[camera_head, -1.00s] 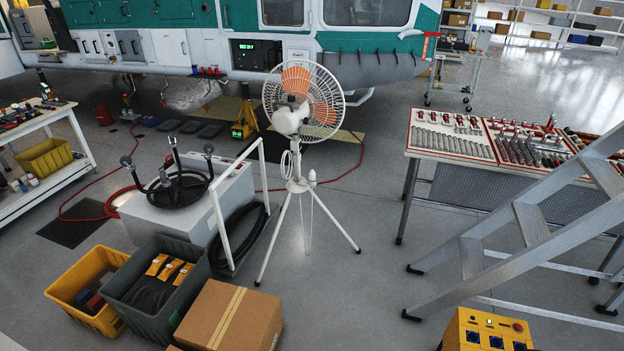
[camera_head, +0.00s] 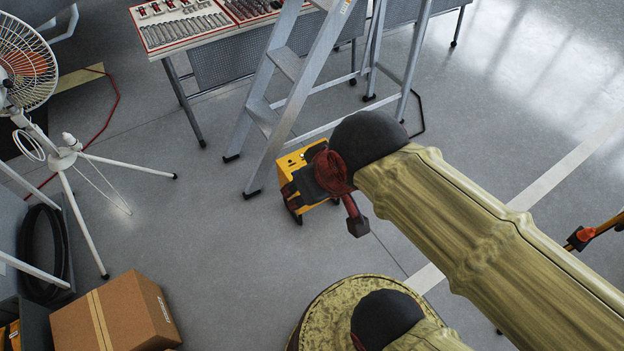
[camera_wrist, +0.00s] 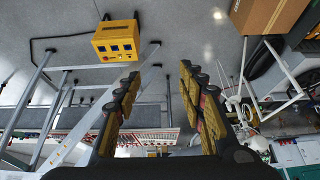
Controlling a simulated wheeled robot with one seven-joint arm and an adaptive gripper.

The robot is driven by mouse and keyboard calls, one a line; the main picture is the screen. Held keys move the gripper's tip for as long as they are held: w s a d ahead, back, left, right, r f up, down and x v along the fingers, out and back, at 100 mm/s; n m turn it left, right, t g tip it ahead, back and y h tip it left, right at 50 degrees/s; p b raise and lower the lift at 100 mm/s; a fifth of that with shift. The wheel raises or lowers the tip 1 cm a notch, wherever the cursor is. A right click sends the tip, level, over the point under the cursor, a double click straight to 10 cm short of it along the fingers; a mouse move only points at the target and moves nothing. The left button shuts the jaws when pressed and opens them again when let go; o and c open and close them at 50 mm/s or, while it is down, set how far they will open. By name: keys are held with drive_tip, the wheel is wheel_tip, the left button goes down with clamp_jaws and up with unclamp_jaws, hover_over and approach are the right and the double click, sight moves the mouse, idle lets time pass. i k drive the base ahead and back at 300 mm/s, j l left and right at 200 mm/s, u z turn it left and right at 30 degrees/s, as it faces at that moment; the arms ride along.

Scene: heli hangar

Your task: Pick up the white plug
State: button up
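A small white piece that looks like the plug (camera_head: 68,140) sits at the hub of the white fan's tripod, at the left of the head view. A loop of white cord (camera_head: 28,146) hangs beside it. My gripper (camera_wrist: 159,73) is open and empty in the wrist view, its two padded fingers well apart. In the head view my arm reaches in from the right, and its end is in front of the yellow power box, far right of the fan. The plug cannot be made out clearly in the wrist view.
The white fan (camera_head: 28,72) stands on splayed tripod legs. A cardboard box (camera_head: 112,318) is at the lower left. A metal stepladder (camera_head: 290,92) and a tool table (camera_head: 190,48) stand behind the yellow power box (camera_head: 289,164). Floor between fan and ladder is clear.

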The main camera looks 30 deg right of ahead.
sight(72, 142)
drive_tip(key=i+j+u, duration=0.1)
drive_tip(key=i+u, duration=0.2)
drive_tip(key=u, duration=0.15)
drive_tip(key=i+u, duration=0.4)
drive_tip(key=i+l, duration=0.1)
drive_tip(key=i, duration=0.35)
drive_tip(key=i+l+u, duration=0.15)
drive_tip(key=i, duration=0.35)
drive_tip(key=i+l, duration=0.15)
drive_tip(key=i, duration=0.3)
drive_tip(key=i+l+u, duration=0.15)
drive_tip(key=i, duration=0.35)
drive_tip(key=i+l, duration=0.2)
drive_tip(key=i, duration=0.25)
